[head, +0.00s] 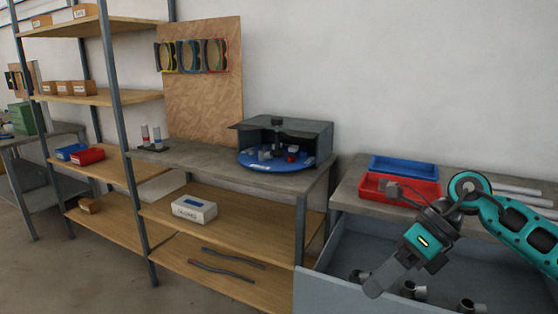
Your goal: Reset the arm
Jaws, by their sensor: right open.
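My right arm, teal and dark grey, comes in from the right edge and bends over the right-hand bench. My right gripper (380,283) points down and to the left, over the grey open bin or drawer below that bench. Its jaws are open, and I see nothing held between them. The exact gap between the fingers is hard to make out from this angle. My left gripper is not in view.
A red tray (412,196) and a blue tray (404,168) lie on the bench behind my arm. Several metal pipe pieces (414,290) lie in the grey bin (325,287). A blue turntable (262,165) stands under a grey hood on the middle bench.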

